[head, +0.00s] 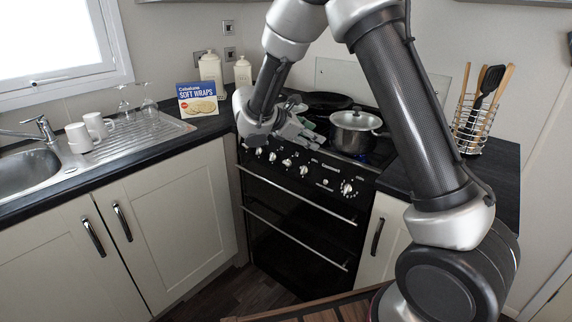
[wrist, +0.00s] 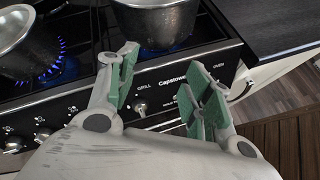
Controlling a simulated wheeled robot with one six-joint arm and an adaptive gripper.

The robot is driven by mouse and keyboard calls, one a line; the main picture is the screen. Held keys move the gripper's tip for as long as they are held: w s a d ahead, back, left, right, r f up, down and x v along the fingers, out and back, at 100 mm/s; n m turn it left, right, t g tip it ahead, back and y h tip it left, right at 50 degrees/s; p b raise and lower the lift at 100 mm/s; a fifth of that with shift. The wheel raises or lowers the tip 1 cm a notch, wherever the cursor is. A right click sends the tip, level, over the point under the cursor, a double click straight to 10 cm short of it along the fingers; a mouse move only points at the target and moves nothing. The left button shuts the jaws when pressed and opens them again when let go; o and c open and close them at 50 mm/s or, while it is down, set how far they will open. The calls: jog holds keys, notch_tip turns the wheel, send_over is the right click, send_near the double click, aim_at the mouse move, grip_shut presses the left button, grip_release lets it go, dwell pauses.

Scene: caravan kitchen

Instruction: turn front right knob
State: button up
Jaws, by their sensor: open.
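The black cooker (head: 300,205) has a row of silver knobs on its front panel. The knob by the GRILL label (wrist: 141,107) shows between my fingers in the wrist view. Several more knobs (wrist: 42,135) show at its lower left. In the head view, knobs (head: 287,162) show below my gripper, and a larger one (head: 347,188) sits at the panel's right. I cannot tell which is the front right knob. My gripper (head: 308,128) is open and empty above the panel's front edge. Its green-padded fingers (wrist: 163,78) are spread apart in the wrist view.
Blue flames (wrist: 55,62) burn under the pans. A black pan (head: 325,101) is behind. A utensil rack (head: 474,125) stands on the right worktop. A soft wraps box (head: 197,98) stands left of the hob.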

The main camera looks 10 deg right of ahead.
aim_at(286, 162)
jog(key=w+a+f+n+t, duration=0.4)
jog(key=w+a+f+n, duration=0.25)
jog(key=a+f, duration=0.5)
jog(key=shift+n, duration=0.25)
jog(key=x, duration=0.6)
jog(key=shift+s+d+f, duration=0.1)
jog(key=shift+d+f, duration=0.2)
jog(key=shift+f, duration=0.05)
jog(key=shift+w+d+f, duration=0.15)
jog(key=shift+w+d, duration=0.15)
jog(key=shift+d, duration=0.15)
jog(key=shift+c, duration=0.2)
jog(key=c, duration=1)
